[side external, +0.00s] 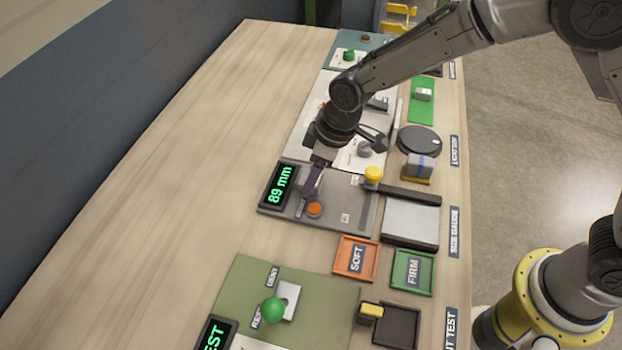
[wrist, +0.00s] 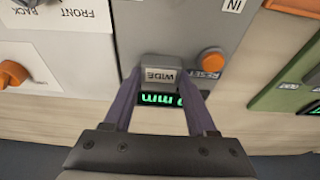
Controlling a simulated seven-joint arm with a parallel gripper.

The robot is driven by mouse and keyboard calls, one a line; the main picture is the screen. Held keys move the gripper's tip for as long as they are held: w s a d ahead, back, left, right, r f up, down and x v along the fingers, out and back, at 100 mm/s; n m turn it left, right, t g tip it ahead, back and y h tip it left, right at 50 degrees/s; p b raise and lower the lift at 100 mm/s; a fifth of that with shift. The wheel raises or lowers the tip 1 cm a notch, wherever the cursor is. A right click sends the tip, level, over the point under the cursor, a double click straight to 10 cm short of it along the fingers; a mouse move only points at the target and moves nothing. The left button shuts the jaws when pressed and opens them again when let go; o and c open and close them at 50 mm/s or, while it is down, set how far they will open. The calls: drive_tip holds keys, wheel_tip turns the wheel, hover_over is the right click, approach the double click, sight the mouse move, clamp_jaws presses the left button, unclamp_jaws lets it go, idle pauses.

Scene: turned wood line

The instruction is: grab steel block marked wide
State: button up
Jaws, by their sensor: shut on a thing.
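The steel block marked WIDE (wrist: 161,76) is a small grey block with its label facing up in the wrist view. My gripper (wrist: 160,83) has its two purple-grey fingers closed on either side of it. In the side external view my gripper (side external: 310,188) is low over the grey size gauge panel (side external: 345,192), between the display and the orange button. I cannot make out the block clearly there, nor tell whether it touches the panel.
The gauge display (side external: 279,186) reads 89 mm. An orange reset button (side external: 314,209) sits close beside my gripper, and a yellow-topped post (side external: 373,176) stands to the right. Orange SOFT (side external: 356,258) and green FIRM (side external: 412,271) trays lie nearer the front. The table's left side is bare.

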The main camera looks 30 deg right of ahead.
clamp_jaws()
drive_tip(key=shift+r, duration=0.1)
